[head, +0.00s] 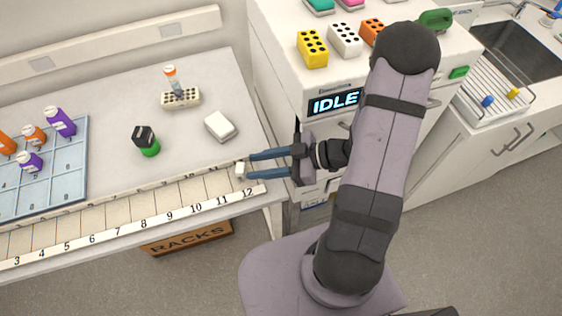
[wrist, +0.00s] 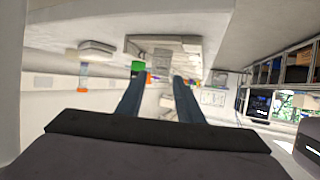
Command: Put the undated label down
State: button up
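A small pale block, apparently the label (head: 241,170), is at the tips of my gripper (head: 247,166), near the front right corner of the bench by slot 12. The two blue fingers lie level, parted by about its width, and appear shut on it. No writing on it can be read. In the wrist view my gripper (wrist: 160,78) reaches forward with a pale grey shape across its fingertips; its outline is unclear. I cannot tell whether the label touches the bench.
A numbered strip (head: 170,222) runs along the bench's front edge. A blue tray (head: 70,190) of bottles is left. A machine reading IDLE (head: 335,103) stands right.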

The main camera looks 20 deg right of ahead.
jog(key=b+v, duration=0.1)
jog(key=v, duration=0.5)
jog(key=shift+d, duration=0.1)
jog(key=shift+r, duration=0.1)
